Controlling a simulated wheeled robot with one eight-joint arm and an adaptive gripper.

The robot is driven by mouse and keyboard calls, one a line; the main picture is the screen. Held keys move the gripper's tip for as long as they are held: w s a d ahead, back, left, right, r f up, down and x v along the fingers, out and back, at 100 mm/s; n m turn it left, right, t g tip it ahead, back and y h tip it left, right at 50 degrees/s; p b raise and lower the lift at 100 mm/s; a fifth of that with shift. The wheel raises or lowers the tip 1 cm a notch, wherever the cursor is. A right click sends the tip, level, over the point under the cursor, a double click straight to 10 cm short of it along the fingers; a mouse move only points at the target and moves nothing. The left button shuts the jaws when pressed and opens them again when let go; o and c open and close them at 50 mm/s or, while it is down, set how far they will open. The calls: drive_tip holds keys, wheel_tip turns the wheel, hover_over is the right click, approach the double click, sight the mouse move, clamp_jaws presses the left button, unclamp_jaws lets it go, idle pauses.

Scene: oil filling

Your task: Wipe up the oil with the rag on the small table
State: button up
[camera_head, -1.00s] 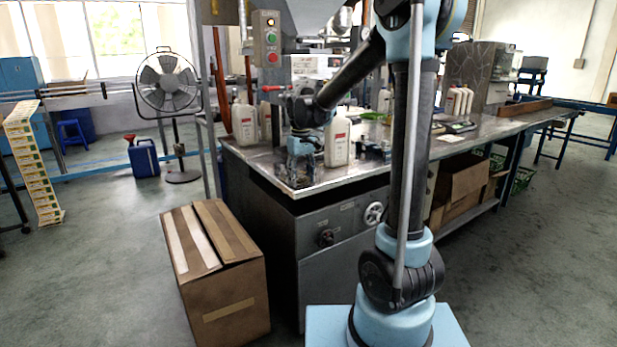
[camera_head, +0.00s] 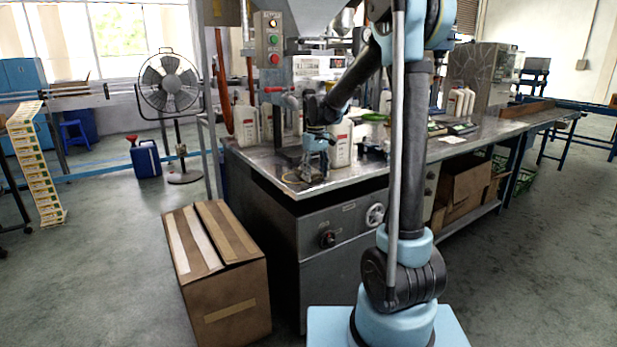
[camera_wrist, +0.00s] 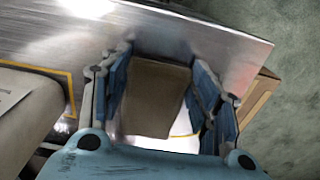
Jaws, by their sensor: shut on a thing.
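My gripper (camera_head: 310,174) is low over the near left corner of the metal worktable (camera_head: 262,172), beside a white bottle (camera_head: 341,146). In the wrist view, its blue fingers (camera_wrist: 161,60) are shut on a brown-grey rag (camera_wrist: 153,98), which spans the gap between them. The rag is at or just above the shiny tabletop (camera_wrist: 165,28); I cannot tell whether it touches. No oil can be made out clearly; the surface under the rag and gripper is hidden.
The white bottle stands close at the left in the wrist view (camera_wrist: 28,112). More white bottles (camera_head: 246,124) stand behind on the table. A filling machine with a button panel (camera_head: 272,42) rises at the back. A cardboard box (camera_head: 220,270) stands on the floor in front.

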sight(305, 183)
drive_tip(key=shift+s+a, duration=0.75)
drive_tip(key=shift+a, duration=0.4)
drive_tip(key=shift+s+a, duration=0.75)
drive_tip(key=shift+a, duration=0.35)
drive_tip(key=shift+s+a, duration=0.75)
drive_tip(key=shift+a, duration=0.4)
drive_tip(key=shift+w+d, duration=0.5)
drive_tip(key=shift+d, duration=0.25)
drive_tip(key=shift+w+d, duration=0.45)
drive_tip(key=shift+d, duration=0.25)
